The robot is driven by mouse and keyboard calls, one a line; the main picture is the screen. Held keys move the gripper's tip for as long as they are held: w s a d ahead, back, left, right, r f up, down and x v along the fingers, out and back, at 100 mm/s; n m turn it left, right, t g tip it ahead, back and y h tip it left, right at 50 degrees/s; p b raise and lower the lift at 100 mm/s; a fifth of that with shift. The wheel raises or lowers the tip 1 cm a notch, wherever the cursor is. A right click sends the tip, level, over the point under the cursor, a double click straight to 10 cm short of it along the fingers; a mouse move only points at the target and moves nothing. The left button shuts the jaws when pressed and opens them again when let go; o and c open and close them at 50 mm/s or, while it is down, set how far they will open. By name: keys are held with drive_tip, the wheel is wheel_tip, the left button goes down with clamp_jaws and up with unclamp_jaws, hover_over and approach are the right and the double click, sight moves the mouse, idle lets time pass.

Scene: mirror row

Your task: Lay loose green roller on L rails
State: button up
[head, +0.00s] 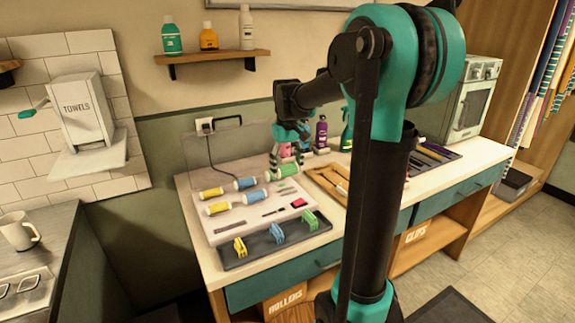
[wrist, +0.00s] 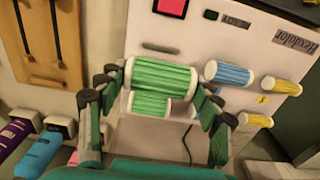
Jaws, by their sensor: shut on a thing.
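My gripper (wrist: 160,82) is shut on a green roller (wrist: 160,76) with white ends, its fingers at the two ends. A second green roller (wrist: 150,106) is just below it in the wrist view, partly hidden by the held one. Blue rollers (wrist: 228,74) and yellow rollers (wrist: 281,85) lie on the pale roller case (wrist: 110,43). In the head view my gripper (head: 289,152) is over the far right part of the case (head: 222,235), with a green roller (head: 287,174) below it. No L mark is readable, and I cannot tell whether the held roller touches the case.
A dark tray (head: 265,256) with yellow, blue and green clips lies along the case's front. A wooden tray (head: 318,184) with tools lies to the right. Several bottles (head: 321,133) stand behind. A black cord (head: 211,150) hangs from the wall socket.

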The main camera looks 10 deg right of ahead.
drive_tip(key=shift+f, duration=2.8)
drive_tip(key=shift+f, duration=0.2)
drive_tip(key=o, duration=1.2)
drive_tip(key=shift+o, duration=0.2)
drive_tip(key=shift+o, duration=1.3)
drive_tip(key=shift+r, duration=0.1)
drive_tip(key=shift+r, duration=3.4)
